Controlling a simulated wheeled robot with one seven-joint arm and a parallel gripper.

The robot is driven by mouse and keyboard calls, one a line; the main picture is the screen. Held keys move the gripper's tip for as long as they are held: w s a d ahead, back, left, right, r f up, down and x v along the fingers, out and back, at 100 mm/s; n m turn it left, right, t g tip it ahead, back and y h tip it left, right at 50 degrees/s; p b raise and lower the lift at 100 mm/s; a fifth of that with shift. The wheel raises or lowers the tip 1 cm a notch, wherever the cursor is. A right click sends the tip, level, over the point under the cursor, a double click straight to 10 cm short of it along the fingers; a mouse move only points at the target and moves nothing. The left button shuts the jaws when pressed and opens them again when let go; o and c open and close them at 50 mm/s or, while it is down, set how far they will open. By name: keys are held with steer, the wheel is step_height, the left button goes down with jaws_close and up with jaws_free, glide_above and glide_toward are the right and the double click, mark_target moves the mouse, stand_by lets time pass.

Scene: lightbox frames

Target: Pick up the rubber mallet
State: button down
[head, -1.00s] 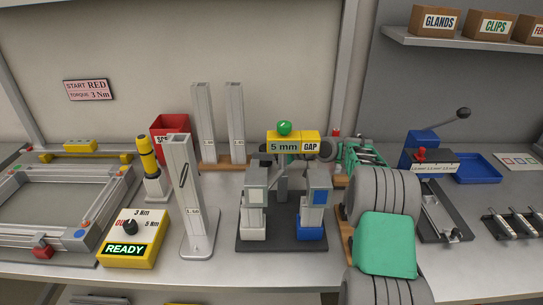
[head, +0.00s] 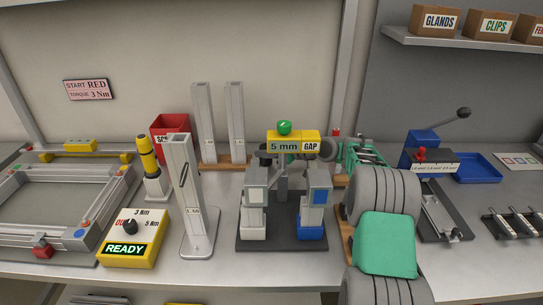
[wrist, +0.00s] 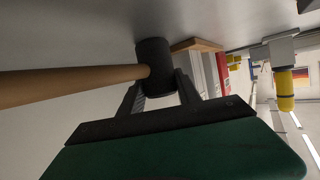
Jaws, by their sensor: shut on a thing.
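The rubber mallet has a black head (wrist: 155,68) and a tan wooden handle (wrist: 70,85) running left in the wrist view. My gripper (wrist: 160,88) is shut on the mallet at its head end, with one finger on each side of the black head. In the head view my arm reaches in from the lower right and its far end goes behind the "5 mm GAP" sign (head: 293,146). The sign and the stand under it hide most of my gripper there. A small dark shape shows at the sign's left end; I cannot tell for sure that it is the mallet head.
The gap stand (head: 283,235) stands in front of my gripper. Upright grey profiles stand in a wooden rack (head: 225,164) behind, and another profile (head: 182,200) stands at left. A red bin (head: 170,130), a yellow screwdriver (head: 148,155) and a yellow READY box (head: 133,240) are further left.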

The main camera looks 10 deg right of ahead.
steer(key=shift+r, duration=0.15)
step_height(320, 180, up, 10)
steer(key=shift+f, duration=0.1)
stand_by(0.5)
stand_by(0.5)
